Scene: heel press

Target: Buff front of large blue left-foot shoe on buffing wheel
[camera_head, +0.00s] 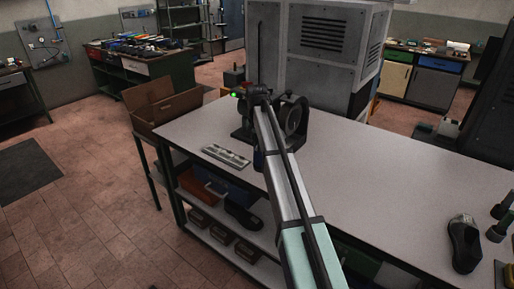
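My arm reaches from the bottom middle to the buffing machine (293,116), a dark unit with a round wheel on the far part of the workbench (370,165). The end of my arm, with my gripper (258,93), is beside the machine's left side. The fingers are too small and dark to make out. A small dark blue patch (258,159) shows by my arm, below the machine; I cannot tell whether it is the blue shoe. A dark shoe (463,243) stands on the workbench at the right.
A flat grey tray (227,156) lies left of my arm. An open brown box (163,101) is at the bench's far left corner. A large grey cabinet (332,50) stands behind. Dark green-ended objects (499,222) are at the right edge. The bench's middle right is clear.

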